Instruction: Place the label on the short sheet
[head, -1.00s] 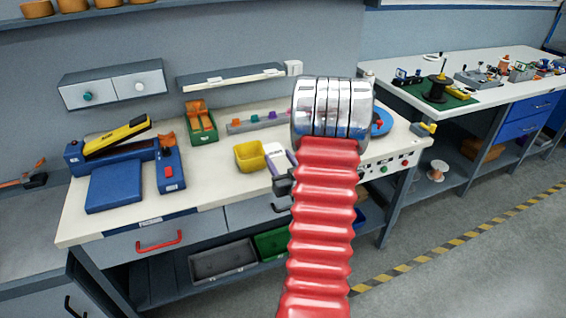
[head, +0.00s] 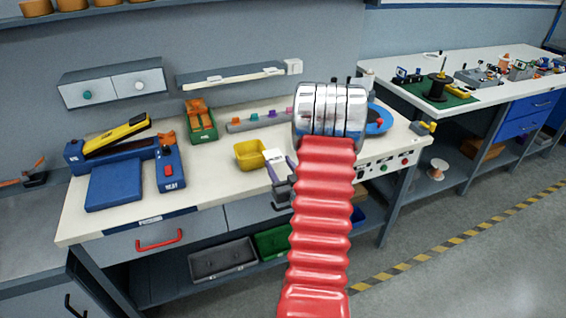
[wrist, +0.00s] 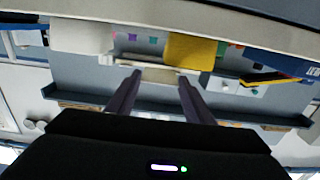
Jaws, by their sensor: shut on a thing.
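My gripper (head: 280,172) is over the front edge of the white bench, just right of the yellow bin. It is shut on a small white piece, seemingly the label (head: 274,158), at its fingertips. In the wrist view the two dark fingers (wrist: 158,84) point away from the camera, with a pale strip, seemingly the label (wrist: 158,74), between their tips. I cannot pick out the short sheet; my red arm and its metal joint hide part of the bench's right side.
The yellow bin (head: 250,154) stands close to my gripper. A rail with coloured clips (head: 255,118) runs behind. A blue sealer with a yellow lever (head: 118,136) and a blue pad (head: 114,187) fill the bench's left side. A blue round dish (head: 380,120) is at right.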

